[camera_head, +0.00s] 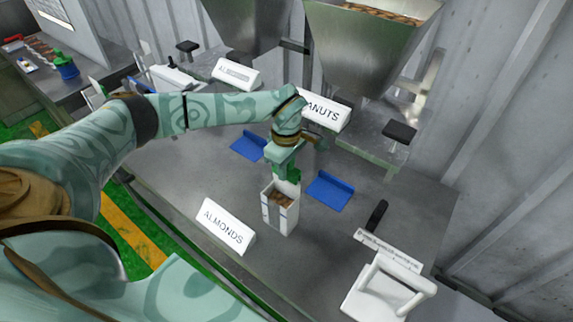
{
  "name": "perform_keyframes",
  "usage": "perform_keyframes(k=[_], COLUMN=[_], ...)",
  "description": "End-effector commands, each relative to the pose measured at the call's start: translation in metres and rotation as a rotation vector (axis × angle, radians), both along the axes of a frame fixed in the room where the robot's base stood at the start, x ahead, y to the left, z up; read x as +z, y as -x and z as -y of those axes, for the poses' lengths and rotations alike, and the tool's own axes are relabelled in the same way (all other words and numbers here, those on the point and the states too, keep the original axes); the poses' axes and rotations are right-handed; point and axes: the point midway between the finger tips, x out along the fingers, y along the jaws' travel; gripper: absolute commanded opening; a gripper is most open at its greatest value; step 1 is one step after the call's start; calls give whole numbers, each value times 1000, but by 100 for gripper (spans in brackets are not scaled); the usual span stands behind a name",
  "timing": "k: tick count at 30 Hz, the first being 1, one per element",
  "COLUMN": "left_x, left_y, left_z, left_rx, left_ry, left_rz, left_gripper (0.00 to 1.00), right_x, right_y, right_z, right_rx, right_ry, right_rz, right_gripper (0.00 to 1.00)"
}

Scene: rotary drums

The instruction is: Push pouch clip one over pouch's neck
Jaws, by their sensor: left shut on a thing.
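A white pouch (281,215) with brown contents showing stands upright on the grey metal table, near the middle of the view. My left gripper (287,178) reaches down over it from the left, with its green fingers shut at the pouch's upper back edge. The fingers hide part of the pouch's top. Any small clip there is too small or hidden to tell. Two flat blue pieces with raised edges lie on the table, one (249,146) behind and left of the pouch and one (330,190) to its right. I cannot tell whether they are clips. My right gripper is not in view.
An ALMONDS sign (225,227) stands front left of the pouch, a NUTS-ending sign (323,111) behind it. A white device (388,289) and a black-handled tool (376,215) are at right. Metal hoppers (365,50) stand at the back. The table's front middle is clear.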

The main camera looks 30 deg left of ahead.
Motion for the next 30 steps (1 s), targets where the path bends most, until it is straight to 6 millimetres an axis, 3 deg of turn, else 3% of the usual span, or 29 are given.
perform_keyframes(k=[12,27,28,30], left_x=[-23,-27,-27,-27], left_y=[0,0,0,0], left_z=[0,0,0,0], left_rx=[0,0,0,-1], left_ry=[0,0,0,0], left_rz=[-1,0,0,0], left_gripper=[0,0,30,47], right_x=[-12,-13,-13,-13], right_y=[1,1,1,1], right_z=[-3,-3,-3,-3], right_rx=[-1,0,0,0], right_ry=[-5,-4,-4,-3], right_rz=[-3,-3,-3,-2], right_gripper=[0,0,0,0])
